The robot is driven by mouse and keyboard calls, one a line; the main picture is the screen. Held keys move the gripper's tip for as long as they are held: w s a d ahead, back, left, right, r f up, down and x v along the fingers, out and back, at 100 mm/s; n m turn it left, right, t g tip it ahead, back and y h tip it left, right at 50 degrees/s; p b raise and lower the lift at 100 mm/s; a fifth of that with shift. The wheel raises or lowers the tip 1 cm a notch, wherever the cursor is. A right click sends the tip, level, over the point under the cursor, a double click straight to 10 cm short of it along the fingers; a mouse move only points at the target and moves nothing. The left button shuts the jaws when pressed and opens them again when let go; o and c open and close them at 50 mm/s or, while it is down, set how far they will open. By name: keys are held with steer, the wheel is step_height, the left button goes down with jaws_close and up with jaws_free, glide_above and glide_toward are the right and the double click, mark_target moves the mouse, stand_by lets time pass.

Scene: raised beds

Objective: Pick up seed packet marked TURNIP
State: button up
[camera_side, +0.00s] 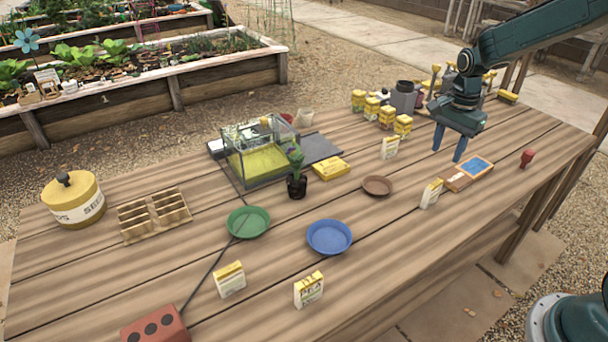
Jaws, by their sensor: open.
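Several upright white-and-yellow seed packets stand on the wooden table. One packet (230,280) is at the front left, and another packet (309,290), whose label seems to read PEA, is to its right. A third packet (431,194) stands by a small wooden board, and a fourth packet (390,148) is farther back. The print is too small to tell which is marked TURNIP. My gripper (447,155) is open and empty, fingers pointing down, above the right part of the table, behind the board and to the right of the fourth packet.
A green saucer (248,222), blue saucer (329,237) and brown saucer (377,185) lie mid-table. A glass case (262,165), potted plant (297,187), wooden tray (153,215) and yellow tin (73,201) stand farther back or left. The front right is clear.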

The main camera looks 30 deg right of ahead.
mark_target(435, 184)
steer(key=shift+f, duration=0.15)
steer(key=shift+f, duration=4.15)
steer(key=shift+a+f, duration=0.1)
steer(key=shift+f, duration=2.5)
jaws_close()
